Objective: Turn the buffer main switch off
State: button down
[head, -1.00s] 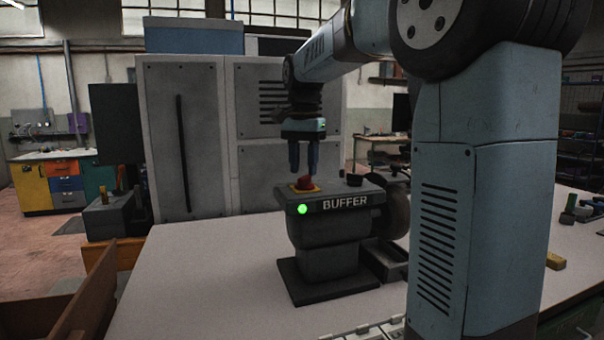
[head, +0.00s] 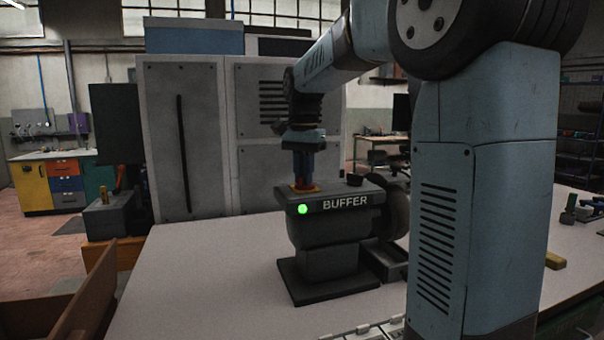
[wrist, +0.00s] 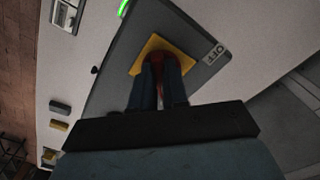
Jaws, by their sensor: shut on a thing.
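The buffer (head: 325,235) is a dark grey machine with "BUFFER" on its front, standing on the pale bench. Its green lamp (head: 302,209) is lit; the lamp also shows in the wrist view (wrist: 123,7). The red main switch (head: 302,187) sits on a yellow plate on the buffer's top left. My gripper (head: 304,178) points straight down over it and is shut on the red switch. In the wrist view the red switch (wrist: 157,62) shows between the blue-grey fingers, mostly hidden by them. The yellow plate (wrist: 150,46) lies beneath, beside a label (wrist: 215,53) reading "OFF".
A small black knob (head: 354,180) stands on the buffer's top to the right of the switch. A dark buffing wheel (head: 397,213) is at its right side. A grey cabinet (head: 185,140) stands behind. The bench to the left of the buffer is clear.

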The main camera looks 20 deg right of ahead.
jog(key=shift+a, duration=0.1)
jog(key=shift+n, duration=0.3)
jog(key=n, duration=0.8)
jog(key=shift+d, duration=0.3)
jog(key=shift+r, duration=0.1)
dwell(0.3)
jog(key=c, duration=1.1)
grip_release()
jog(key=shift+s, duration=0.1)
jog(key=shift+c, duration=0.2)
notch_tip(320, 180, up, 14)
jog(key=shift+f, duration=0.2)
